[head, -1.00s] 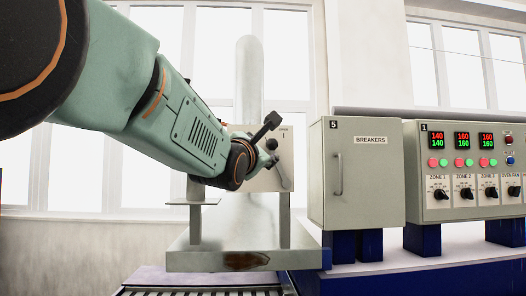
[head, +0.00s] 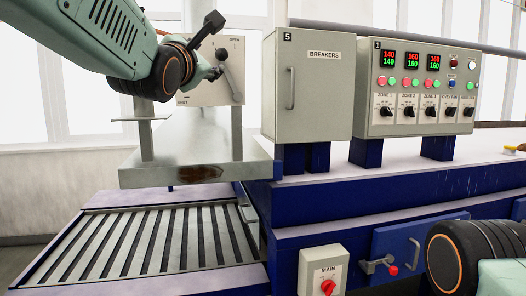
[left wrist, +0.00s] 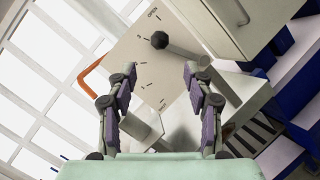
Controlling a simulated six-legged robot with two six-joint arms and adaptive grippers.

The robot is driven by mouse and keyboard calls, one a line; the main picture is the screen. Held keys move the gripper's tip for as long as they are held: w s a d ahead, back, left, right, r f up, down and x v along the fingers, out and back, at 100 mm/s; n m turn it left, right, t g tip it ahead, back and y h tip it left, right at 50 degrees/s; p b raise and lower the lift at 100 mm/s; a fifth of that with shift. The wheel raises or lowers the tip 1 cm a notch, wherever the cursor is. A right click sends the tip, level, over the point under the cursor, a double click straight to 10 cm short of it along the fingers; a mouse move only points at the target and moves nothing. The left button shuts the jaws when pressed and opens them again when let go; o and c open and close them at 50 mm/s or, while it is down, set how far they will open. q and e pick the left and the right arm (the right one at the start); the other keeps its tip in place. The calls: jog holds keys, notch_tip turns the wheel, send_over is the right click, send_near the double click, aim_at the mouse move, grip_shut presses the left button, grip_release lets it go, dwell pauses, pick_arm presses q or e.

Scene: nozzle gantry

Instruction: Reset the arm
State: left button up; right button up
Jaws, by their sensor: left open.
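A pale panel (head: 197,91) marked OPEN at the top stands on the grey gantry block. It carries a grey lever (head: 232,82) with a black knob (head: 221,54) at its upper end. My left gripper (head: 216,73) is close in front of the panel, just left of the lever. In the left wrist view the open, empty fingers (left wrist: 160,74) frame the panel (left wrist: 128,55); the black knob (left wrist: 159,40) shows just beyond the tips and the lever (left wrist: 204,63) slants down right. I cannot tell whether any finger touches it. My right gripper is out of view.
A breaker cabinet (head: 311,95) and a control panel (head: 420,75) with lit displays stand right of the lever. Below are a slatted conveyor (head: 150,240), a MAIN switch box (head: 322,270) and a red-tipped latch (head: 380,265). My right arm's joint shows bottom right.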

pick_arm(q)
jog(key=s+a+f+m+g+y+b, duration=0.1)
jog(key=s+a+f+m+g+b, duration=0.15)
jog(key=f+m, duration=0.9)
jog(key=s+a+f+m+g+b, duration=0.2)
jog(key=f+m+g+b, duration=0.1)
jog(key=f, duration=1.8)
jog(key=s+a+f+m+g+y+b, duration=0.1)
jog(key=s+a+f+m+g+b, duration=0.15)
jog(key=f+m, duration=0.95)
jog(key=s+f+g+b, duration=0.2)
jog(key=s+f, duration=0.3)
jog(key=f, duration=0.6)
jog(key=s+a+f+g+b, duration=0.1)
jog(key=s+f+g+b, duration=0.15)
jog(key=s+f, duration=0.6)
jog(key=s+f+g+b, duration=0.2)
jog(key=s+f+b, duration=0.1)
jog(key=f, duration=1)
jog(key=s+f+g+b, duration=0.2)
jog(key=s+f+b, duration=0.1)
jog(key=s+f, duration=0.6)
jog(key=s+a+f+n+g+b, duration=0.1)
jog(key=s+f+g+b, duration=0.2)
jog(key=s+f, duration=0.7)
jog(key=s+b, duration=0.1)
jog(key=s, duration=0.3)
jog(key=shift+g, duration=0.35)
jog(key=shift+s, duration=0.1)
